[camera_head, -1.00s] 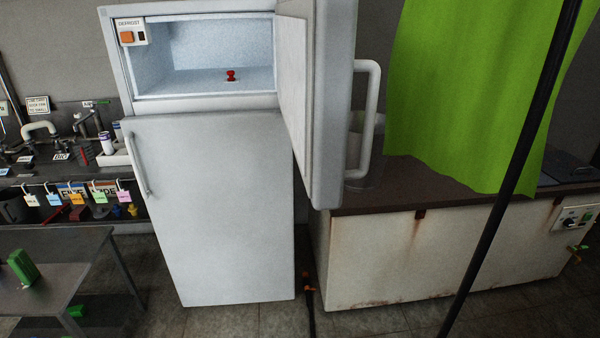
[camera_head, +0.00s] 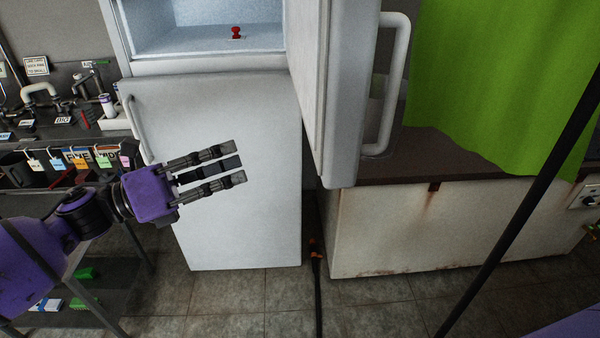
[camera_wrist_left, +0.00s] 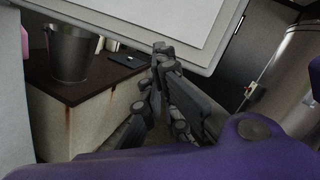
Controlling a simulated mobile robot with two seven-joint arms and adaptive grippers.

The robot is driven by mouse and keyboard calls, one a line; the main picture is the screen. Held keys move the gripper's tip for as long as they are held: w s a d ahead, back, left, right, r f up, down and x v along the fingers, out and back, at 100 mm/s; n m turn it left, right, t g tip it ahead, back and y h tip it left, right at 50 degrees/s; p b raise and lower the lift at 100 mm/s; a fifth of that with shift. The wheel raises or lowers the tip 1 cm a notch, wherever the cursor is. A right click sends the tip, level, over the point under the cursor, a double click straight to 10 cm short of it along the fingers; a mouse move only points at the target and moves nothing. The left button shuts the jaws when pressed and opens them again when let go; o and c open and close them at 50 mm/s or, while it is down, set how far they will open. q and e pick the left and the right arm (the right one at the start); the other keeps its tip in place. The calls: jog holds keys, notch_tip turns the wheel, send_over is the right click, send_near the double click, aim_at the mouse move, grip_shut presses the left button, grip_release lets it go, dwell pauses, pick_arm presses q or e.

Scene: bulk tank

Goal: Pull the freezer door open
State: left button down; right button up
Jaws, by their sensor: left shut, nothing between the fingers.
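The freezer door (camera_head: 335,90) is the upper door of the white fridge, hinged on the right and standing wide open. Its white bar handle (camera_head: 398,85) is on the far right side of the door. The freezer compartment (camera_head: 205,38) is open to view, with a small red object (camera_head: 236,32) on its floor. My left gripper (camera_head: 238,164) is in front of the closed lower door (camera_head: 245,225), apart from the freezer door, shut and empty. In the left wrist view its fingers (camera_wrist_left: 160,60) show below a pale panel. My right gripper is not in view.
A counter (camera_head: 390,235) with rusty stains stands right of the fridge, below a green curtain (camera_head: 510,80). A dark pole (camera_head: 520,200) crosses the right side. Shelves with coloured tags (camera_head: 80,160) are at left. Tiled floor lies in front.

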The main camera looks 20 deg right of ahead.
pick_arm(q)
jog(key=s+a+m+g+y, duration=0.25)
jog(key=s+m+g, duration=0.2)
jog(key=m, duration=0.55)
jog(key=p, duration=0.4)
send_near(320, 173)
jog(key=shift+g+h, duration=0.25)
jog(key=shift+h, duration=0.1)
jog(key=x, duration=0.5)
jog(key=shift+w+d+f, duration=0.2)
jog(key=shift+d, duration=0.1)
jog(key=shift+s+d+f, duration=0.1)
jog(key=shift+d+f, duration=0.05)
jog(key=shift+d, duration=0.4)
jog(key=shift+d+f, duration=0.1)
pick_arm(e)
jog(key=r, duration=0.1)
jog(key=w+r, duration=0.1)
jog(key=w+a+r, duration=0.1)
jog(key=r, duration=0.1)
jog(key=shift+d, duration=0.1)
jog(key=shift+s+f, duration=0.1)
